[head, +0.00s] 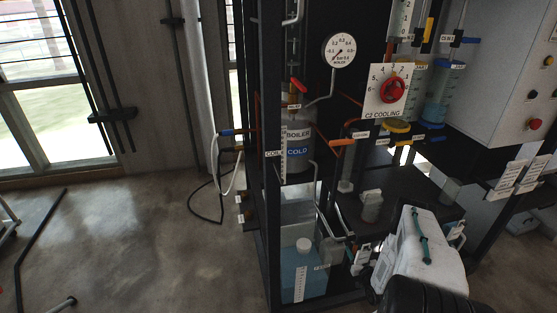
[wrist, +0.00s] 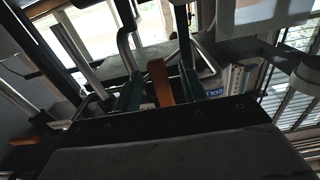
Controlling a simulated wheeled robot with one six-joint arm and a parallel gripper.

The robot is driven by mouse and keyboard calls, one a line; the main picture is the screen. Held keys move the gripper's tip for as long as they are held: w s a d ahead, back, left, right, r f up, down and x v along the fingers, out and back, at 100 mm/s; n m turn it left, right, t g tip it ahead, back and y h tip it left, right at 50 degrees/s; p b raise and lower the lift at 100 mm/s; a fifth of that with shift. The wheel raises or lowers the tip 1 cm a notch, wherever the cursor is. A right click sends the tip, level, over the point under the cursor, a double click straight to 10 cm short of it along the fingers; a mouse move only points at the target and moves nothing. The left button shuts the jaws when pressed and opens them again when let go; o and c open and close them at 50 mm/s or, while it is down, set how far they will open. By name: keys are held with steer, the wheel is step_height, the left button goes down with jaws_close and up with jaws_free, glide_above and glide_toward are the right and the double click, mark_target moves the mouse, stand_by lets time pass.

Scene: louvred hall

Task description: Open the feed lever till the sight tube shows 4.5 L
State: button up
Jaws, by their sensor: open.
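An orange lever (head: 342,142) sticks out to the left beside a small white label, right of the boiler. I cannot read that label, so I cannot confirm it is the feed lever. In the wrist view my gripper (wrist: 160,76) is open, with a teal finger on each side of an orange bar (wrist: 160,84). The bar looks like that lever; I cannot tell whether the fingers touch it. Graduated vessels, one with a yellow base (head: 412,88) and one blue (head: 440,95), stand upper right. I cannot tell which is the sight tube, and no level is readable.
The grey boiler (head: 300,139) carries a blue COLD label, with a red handle (head: 298,86) above. A round gauge (head: 338,51) and a red cooling knob (head: 392,90) are nearby. A blue-filled container (head: 303,268) stands below. Frame posts and pipes crowd the area; the left floor is mostly clear.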

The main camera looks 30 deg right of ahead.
steer(key=v, duration=0.7)
steer(key=shift+a, duration=0.1)
steer(key=v, duration=0.8)
steer(key=shift+f, duration=0.15)
stand_by(0.4)
